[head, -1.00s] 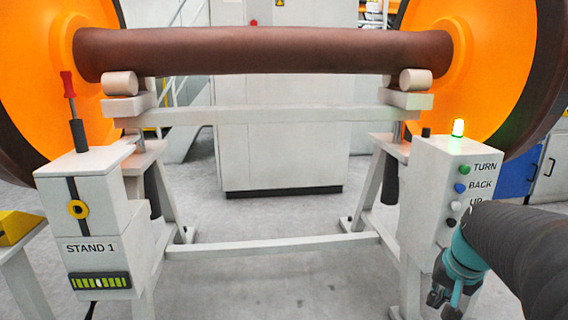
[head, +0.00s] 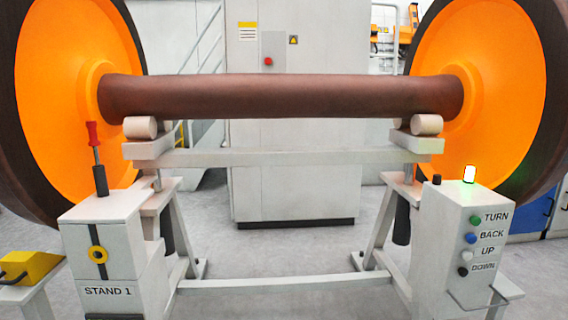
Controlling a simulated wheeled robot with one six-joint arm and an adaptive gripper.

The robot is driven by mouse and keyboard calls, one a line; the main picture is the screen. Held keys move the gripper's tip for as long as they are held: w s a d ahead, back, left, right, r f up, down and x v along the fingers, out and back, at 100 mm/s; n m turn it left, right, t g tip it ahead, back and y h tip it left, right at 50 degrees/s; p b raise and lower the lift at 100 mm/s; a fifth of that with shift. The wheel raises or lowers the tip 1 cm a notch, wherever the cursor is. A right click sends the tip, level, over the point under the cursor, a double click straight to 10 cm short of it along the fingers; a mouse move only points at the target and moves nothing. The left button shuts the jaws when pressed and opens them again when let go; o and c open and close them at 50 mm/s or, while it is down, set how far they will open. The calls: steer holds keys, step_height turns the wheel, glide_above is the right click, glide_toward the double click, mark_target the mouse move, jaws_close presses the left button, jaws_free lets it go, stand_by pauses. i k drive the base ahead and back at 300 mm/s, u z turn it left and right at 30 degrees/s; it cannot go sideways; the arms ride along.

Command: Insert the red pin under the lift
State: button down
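The red pin (head: 93,136) stands upright in a dark holder (head: 100,181) on top of the white STAND 1 box (head: 110,233) at the left. The lift (head: 280,157) is a white crossbeam with rollers at its ends, raised on posts above the gantry frame. A brown axle (head: 280,96) with two orange wheels rests on the rollers. My gripper is not in view.
The right control box (head: 455,250) has TURN, BACK, UP and DOWN buttons and a lit green lamp (head: 469,174). A yellow block (head: 30,267) lies on a side table at the lower left. A low crossbar (head: 270,283) spans the frame; clear floor lies behind it.

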mark_target(91, 125)
steer(key=u, duration=1.4)
